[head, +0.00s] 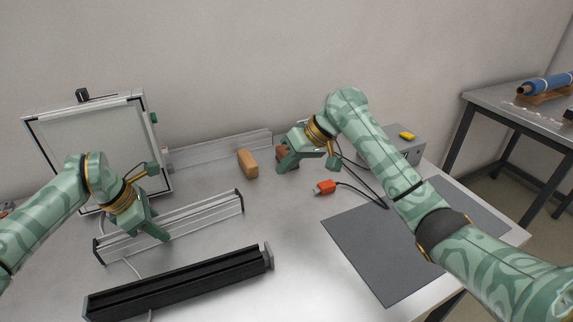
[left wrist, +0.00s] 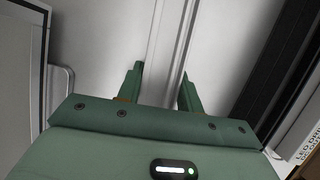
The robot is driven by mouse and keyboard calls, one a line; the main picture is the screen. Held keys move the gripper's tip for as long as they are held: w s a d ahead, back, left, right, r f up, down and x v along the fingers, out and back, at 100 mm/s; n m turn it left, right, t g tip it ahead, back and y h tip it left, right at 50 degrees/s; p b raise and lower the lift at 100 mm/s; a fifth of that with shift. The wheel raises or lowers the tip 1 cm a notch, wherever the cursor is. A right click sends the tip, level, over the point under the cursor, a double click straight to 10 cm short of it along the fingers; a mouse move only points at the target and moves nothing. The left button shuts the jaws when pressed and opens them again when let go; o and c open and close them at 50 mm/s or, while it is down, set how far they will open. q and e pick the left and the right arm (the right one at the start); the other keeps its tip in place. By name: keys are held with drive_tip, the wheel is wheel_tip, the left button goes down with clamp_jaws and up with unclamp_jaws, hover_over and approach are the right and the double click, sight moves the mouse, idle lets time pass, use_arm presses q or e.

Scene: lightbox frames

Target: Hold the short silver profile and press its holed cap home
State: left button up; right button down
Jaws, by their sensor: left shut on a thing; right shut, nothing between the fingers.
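The short silver profile (head: 205,214) lies at a slant on the table, left of centre. Dark end pieces show at its left end (head: 98,252) and right end (head: 241,200); which one is the holed cap, and whether it is fully seated, is too small to tell. My left gripper (head: 156,203) is shut on the profile, with a finger on either side. In the left wrist view, a pale profile (left wrist: 168,45) runs between the fingers of my left gripper (left wrist: 160,88). My right gripper (head: 308,158) is shut and empty, beyond the profile's right end and apart from it.
A black profile (head: 180,285) lies in front, with a grey end plate. Behind are a lightbox frame (head: 90,135), another silver strip (head: 222,148) and a tan block (head: 248,163). An orange connector (head: 325,187) lies near the grey mat (head: 380,250), whose visible surface is clear.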

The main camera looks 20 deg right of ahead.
use_arm(q)
drive_tip(key=o, duration=1.2)
